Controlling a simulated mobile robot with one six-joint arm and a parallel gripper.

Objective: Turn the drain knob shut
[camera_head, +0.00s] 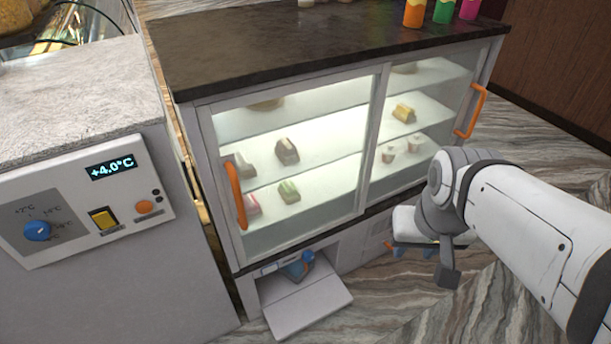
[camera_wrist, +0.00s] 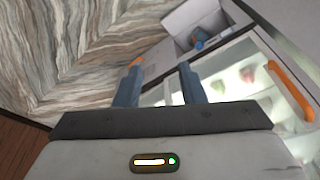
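The drain knob appears to be the small blue part (camera_head: 297,269) inside the low open compartment under the display case, partly shadowed. It also shows in the wrist view (camera_wrist: 199,43), small and near the top; I cannot tell its turn angle. My gripper (camera_head: 410,251) hangs low to the right of that compartment, in front of the case, apart from the knob. In the wrist view its two blue fingers (camera_wrist: 160,72) stand wide apart with nothing between them.
A white flap (camera_head: 308,302) lies folded out below the compartment. The glass display case (camera_head: 290,150) has orange handles (camera_head: 236,195). A control panel with a blue dial (camera_head: 37,230) stands at left. The marbled floor (camera_head: 400,310) in front is clear.

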